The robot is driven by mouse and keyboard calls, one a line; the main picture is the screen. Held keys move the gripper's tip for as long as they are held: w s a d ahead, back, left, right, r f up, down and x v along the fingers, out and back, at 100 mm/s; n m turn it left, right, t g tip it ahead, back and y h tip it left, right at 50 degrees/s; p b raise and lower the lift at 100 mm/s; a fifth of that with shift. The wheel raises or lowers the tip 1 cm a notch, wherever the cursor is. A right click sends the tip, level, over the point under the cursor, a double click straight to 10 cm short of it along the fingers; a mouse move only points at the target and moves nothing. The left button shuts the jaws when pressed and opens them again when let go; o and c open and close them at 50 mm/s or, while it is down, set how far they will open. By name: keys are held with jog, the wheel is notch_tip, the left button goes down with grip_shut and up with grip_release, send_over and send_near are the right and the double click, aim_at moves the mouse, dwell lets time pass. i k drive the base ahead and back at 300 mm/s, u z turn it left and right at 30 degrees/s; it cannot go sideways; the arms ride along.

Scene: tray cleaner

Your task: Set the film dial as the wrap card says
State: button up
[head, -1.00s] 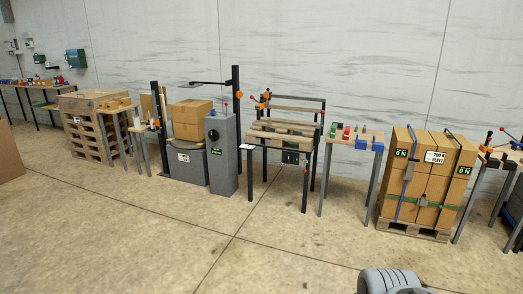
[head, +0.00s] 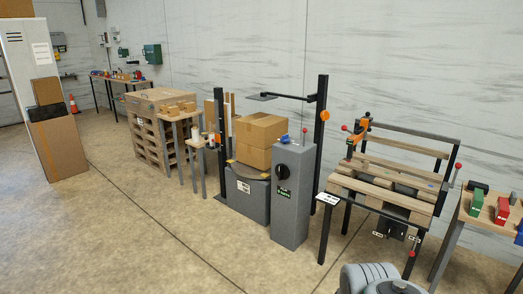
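A grey cabinet (head: 291,212) stands in the middle of the head view. A round black dial (head: 282,172) is on its front face, with a green label (head: 284,192) below it. The dial's setting is too small to read. A white card (head: 243,187) is on the grey turntable base (head: 240,203) left of the cabinet; its text is too small to read. Which card is the wrap card, I cannot tell. My gripper is not in view; only a grey rounded part of my own body shows at the bottom right.
Two boxes (head: 257,140) sit on the turntable between black posts. A slatted-top stand (head: 380,185) with a white card (head: 327,198) is right of the cabinet. Stacked pallets (head: 150,140) are at left. The floor in front is clear.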

aim_at(285, 138)
jog(key=u, duration=0.35)
jog(key=i, duration=3.2)
jog(key=u, duration=0.25)
jog(key=i, duration=1.95)
jog(key=u, duration=0.05)
